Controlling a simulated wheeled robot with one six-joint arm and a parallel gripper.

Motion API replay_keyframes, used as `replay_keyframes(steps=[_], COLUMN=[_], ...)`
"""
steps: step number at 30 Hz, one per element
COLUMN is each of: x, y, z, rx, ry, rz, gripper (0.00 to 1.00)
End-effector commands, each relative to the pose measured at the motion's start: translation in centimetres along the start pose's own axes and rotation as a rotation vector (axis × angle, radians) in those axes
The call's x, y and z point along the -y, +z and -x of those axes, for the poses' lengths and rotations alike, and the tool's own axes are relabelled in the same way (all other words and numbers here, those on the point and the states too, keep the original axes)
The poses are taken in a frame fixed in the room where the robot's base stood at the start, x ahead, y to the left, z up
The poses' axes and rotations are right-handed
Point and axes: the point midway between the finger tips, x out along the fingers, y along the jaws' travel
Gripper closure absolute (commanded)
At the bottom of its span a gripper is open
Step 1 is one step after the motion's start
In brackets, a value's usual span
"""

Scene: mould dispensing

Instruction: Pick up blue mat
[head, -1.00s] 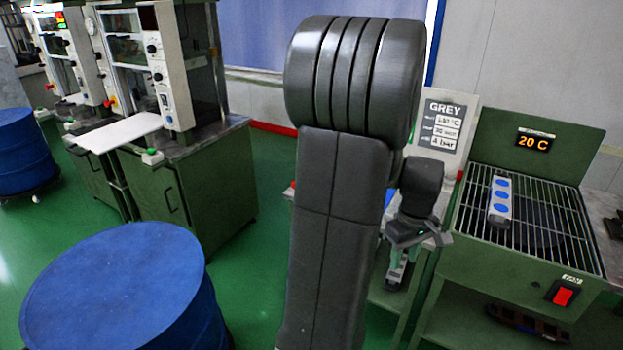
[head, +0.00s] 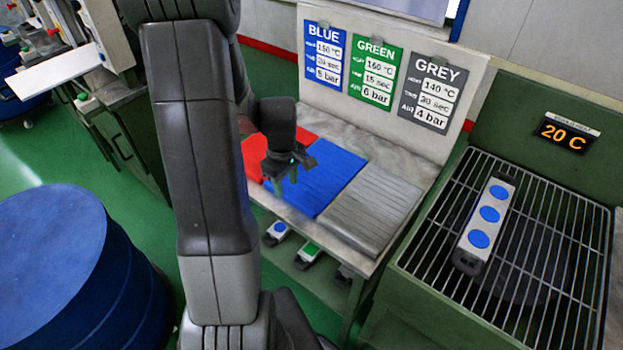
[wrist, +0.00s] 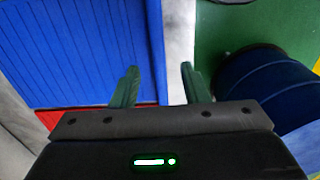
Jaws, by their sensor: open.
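The blue mat (head: 322,184) lies flat on the bench between a red mat and a grey mat. In the wrist view the ribbed blue mat (wrist: 75,50) fills the upper left, with its right edge running up the picture. My gripper (head: 283,182) hangs over the left part of the mats. In the wrist view my gripper (wrist: 158,85) is open, its two green fingers apart with nothing between them. The left finger overlaps the blue mat and the right finger is past its edge. The height above the mat is unclear.
The red mat (head: 252,156) lies left and the grey mat (head: 372,208) right. A sign board (head: 386,75) stands behind. A cooling grid (head: 545,235) at right holds a mould with blue discs (head: 484,220). A blue drum (head: 60,250) stands at left.

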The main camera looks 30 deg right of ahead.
Motion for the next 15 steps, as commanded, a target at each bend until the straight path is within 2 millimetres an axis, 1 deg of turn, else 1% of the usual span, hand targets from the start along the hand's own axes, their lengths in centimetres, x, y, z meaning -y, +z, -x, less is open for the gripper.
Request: replay_keyframes(steps=[3, 7, 10, 15], x=[0.2, 0.3, 0.3, 0.2], y=[0.5, 0.5, 0.5, 0.5], z=[-1.6, -3.3, -4.1, -4.4], rx=[0.005, 0.004, 0.003, 0.001], ry=[-0.005, -0.004, -0.003, -0.001], rz=[-0.001, 0.0, 0.0, 0.0], gripper=[0.59, 0.59, 0.59, 0.59])
